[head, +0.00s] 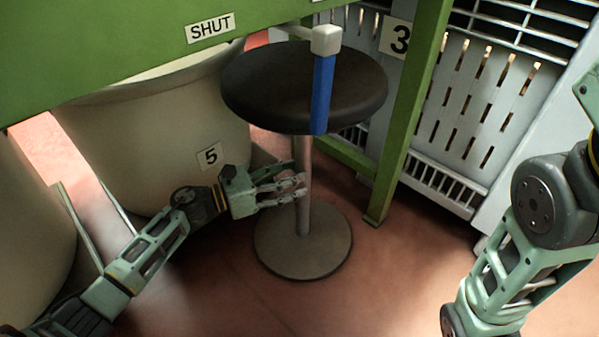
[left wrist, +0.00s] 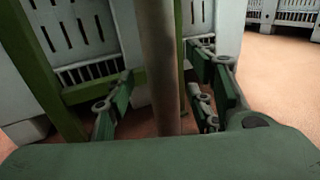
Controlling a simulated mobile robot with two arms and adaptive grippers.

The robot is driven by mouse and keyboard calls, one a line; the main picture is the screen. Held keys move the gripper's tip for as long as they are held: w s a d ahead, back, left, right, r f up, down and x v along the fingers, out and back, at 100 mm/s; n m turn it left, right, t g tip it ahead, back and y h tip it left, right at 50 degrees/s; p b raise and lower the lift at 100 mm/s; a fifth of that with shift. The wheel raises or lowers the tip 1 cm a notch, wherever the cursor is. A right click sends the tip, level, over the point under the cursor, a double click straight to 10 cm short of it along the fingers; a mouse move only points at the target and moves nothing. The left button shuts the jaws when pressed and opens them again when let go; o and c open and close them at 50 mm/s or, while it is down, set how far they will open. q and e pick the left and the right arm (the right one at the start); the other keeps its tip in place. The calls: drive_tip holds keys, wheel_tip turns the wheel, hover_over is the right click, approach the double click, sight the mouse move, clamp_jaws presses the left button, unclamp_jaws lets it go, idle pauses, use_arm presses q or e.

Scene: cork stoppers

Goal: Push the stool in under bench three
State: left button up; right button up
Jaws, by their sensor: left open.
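The stool has a round black seat (head: 265,85), a metal post (head: 303,215) and a round floor base (head: 285,250). It stands upright beside a green bench leg (head: 405,135). A plate marked 3 (head: 396,38) shows beside that leg. My left gripper (head: 298,187) is open at the post, below the seat. In the left wrist view the post (left wrist: 160,65) stands between the spread fingers (left wrist: 162,100); I cannot tell whether they touch it. Of my right arm (head: 535,215) only links show at the right; its gripper is out of frame.
A blue bar with a white end (head: 322,90) hangs in front of the seat. A green beam with a SHUT sign (head: 210,28) crosses the upper left. A large cream tub marked 5 (head: 150,140) stands left of the stool. A slotted grey panel (head: 470,110) stands behind; open floor lies in front.

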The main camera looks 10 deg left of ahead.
use_arm(q)
drive_tip(key=v, duration=0.9)
